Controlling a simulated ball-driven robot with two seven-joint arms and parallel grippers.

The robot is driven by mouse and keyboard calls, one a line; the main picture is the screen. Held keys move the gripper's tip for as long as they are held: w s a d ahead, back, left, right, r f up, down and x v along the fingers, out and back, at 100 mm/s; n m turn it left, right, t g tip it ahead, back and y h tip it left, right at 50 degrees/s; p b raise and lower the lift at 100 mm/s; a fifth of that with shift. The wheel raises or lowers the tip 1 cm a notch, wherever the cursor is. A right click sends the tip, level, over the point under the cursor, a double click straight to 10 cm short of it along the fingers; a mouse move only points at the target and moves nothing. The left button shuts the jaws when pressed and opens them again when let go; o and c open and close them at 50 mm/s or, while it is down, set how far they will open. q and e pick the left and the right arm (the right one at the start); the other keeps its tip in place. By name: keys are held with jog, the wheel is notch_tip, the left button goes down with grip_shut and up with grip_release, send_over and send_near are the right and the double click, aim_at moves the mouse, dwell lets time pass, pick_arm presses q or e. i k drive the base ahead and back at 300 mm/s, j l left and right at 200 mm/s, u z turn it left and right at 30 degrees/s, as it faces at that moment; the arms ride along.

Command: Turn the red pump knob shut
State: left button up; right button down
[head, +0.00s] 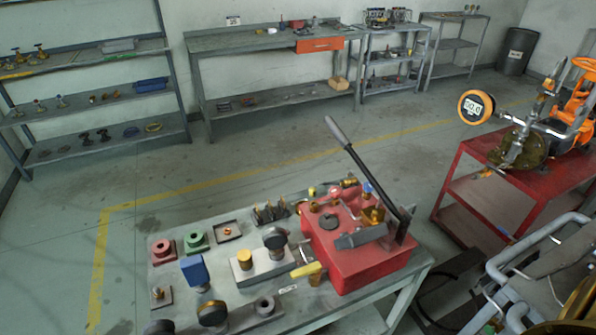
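The red pump (366,264) is a box-shaped unit at the right end of the grey workbench (345,310). A long black lever with a grey grip (337,130) rises from it, tilted up to the left. Small brass and red fittings, including a small round reddish part (335,191), sit at its back edge. I cannot tell for certain which one is the red knob, nor whether it is open or shut. A yellow-handled part (307,270) is at the pump's front left. Neither of my grippers is in view.
Several loose fittings, including a red one (162,249), a green one (196,239) and a blue block (196,270), fill the bench's left side. A red cart (500,198) with an orange gauge (476,107) stands right. Grey tubing (500,275) is at lower right. The floor behind the bench is clear.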

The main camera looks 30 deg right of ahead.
aim_at(335, 192)
jog(key=l+z, duration=0.2)
jog(key=z, duration=0.2)
jog(key=l+z, duration=0.2)
jog(key=z, duration=0.2)
jog(key=l+z, duration=0.2)
jog(key=z, duration=0.2)
